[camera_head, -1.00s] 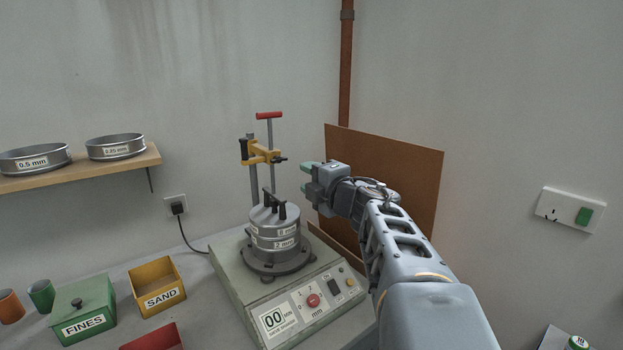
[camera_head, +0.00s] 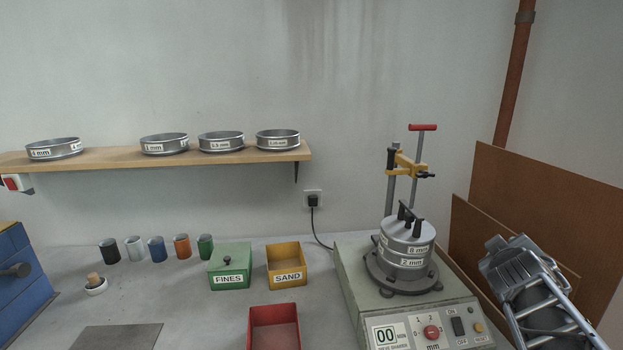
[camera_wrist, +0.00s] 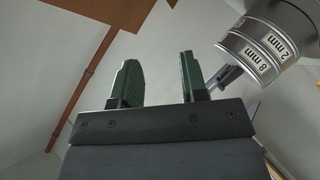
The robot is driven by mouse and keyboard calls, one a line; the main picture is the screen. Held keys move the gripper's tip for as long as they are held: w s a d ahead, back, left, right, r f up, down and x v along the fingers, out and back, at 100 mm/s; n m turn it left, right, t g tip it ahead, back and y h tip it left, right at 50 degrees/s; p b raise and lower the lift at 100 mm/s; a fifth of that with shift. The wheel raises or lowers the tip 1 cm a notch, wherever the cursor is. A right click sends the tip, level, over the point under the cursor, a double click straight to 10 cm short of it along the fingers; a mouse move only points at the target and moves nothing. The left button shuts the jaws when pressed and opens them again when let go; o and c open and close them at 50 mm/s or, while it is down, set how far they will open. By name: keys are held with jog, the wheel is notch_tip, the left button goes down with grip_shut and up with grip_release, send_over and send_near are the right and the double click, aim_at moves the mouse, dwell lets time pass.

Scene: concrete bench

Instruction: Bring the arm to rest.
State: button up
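My arm (camera_head: 535,300) shows at the right edge of the head view, in front of the brown boards. Its fingertips cannot be made out there. In the wrist view my gripper (camera_wrist: 160,78) has its two green fingers apart with nothing between them, so it is open and empty. The sieve stack (camera_head: 407,243), labelled 8 mm and 2 mm, stands on the shaker (camera_head: 352,285) to the left of my arm. The stack also shows in the wrist view (camera_wrist: 252,40) at the upper right, apart from the fingers.
Brown boards (camera_head: 560,190) lean on the wall behind my arm. A yellow clamp (camera_head: 408,168) stands behind the stack. On the bench are a green FINES box (camera_head: 230,265), a yellow SAND box (camera_head: 287,264), a red tray (camera_head: 274,312) and several cups. A shelf (camera_head: 105,158) holds sieves.

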jog(key=s+a+f+m+g+y+p, duration=0.2)
jog(key=s+a+f+m+g+y, duration=0.45)
jog(key=a+f, duration=0.5)
jog(key=s+a+n+g+y+p, duration=0.1)
jog(key=s+a, duration=0.4)
jog(key=a, duration=0.6)
jog(key=shift+f+n+y+p, duration=0.4)
jog(key=shift+n+y+p, duration=0.05)
jog(key=shift+n, duration=0.6)
